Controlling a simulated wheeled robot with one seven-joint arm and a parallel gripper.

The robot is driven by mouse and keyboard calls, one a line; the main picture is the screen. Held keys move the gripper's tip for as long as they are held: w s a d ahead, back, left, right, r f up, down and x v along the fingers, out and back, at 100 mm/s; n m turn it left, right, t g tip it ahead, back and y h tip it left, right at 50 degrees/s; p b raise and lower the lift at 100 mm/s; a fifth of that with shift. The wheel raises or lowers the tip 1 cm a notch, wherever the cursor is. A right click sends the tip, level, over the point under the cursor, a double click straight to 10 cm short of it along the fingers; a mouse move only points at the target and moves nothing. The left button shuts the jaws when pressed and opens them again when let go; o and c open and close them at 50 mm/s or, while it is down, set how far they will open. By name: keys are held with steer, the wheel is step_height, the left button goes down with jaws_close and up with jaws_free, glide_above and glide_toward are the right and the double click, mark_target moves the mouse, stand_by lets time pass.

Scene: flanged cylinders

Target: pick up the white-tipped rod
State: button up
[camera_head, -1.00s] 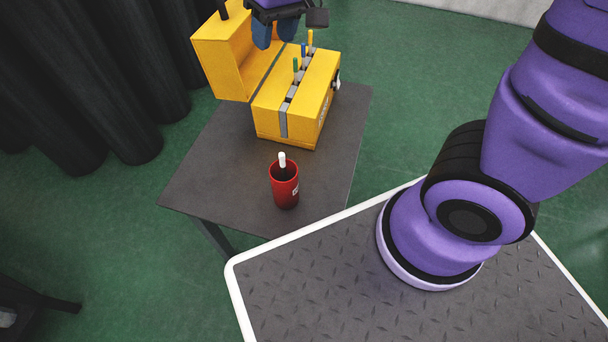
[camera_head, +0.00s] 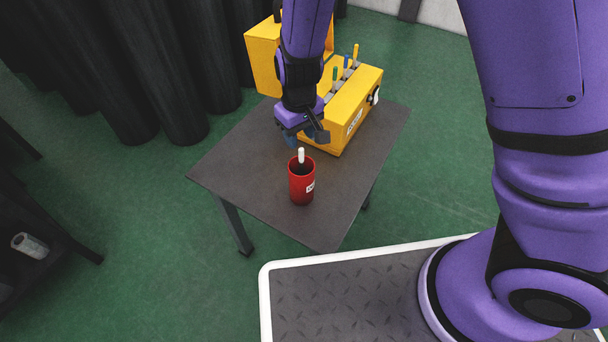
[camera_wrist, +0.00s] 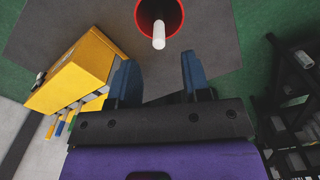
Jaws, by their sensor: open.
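The white-tipped rod (camera_head: 301,155) stands in a red cup (camera_head: 301,186) on the dark table, with only its white tip above the rim. In the wrist view the white tip (camera_wrist: 158,36) points toward me out of the red cup (camera_wrist: 172,10) at the top. My gripper (camera_head: 297,141) is just behind the cup in the head view, pointing down. In the wrist view its blue fingers (camera_wrist: 158,75) are apart with nothing between them. The tip lies beyond the fingertips, near the line midway between them. The rod's lower part is hidden in the cup.
A yellow box (camera_head: 345,105) with several coloured rods in its slots stands on the table (camera_head: 250,170), behind and right of the cup. A yellow panel (camera_head: 262,55) is beside it. Dark shelving (camera_wrist: 295,115) shows at right in the wrist view. The table left of the cup is clear.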

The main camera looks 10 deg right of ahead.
mark_target(301, 157)
steer(key=shift+s+d+f, duration=0.1)
steer(key=shift+f, duration=3.9)
jaws_close()
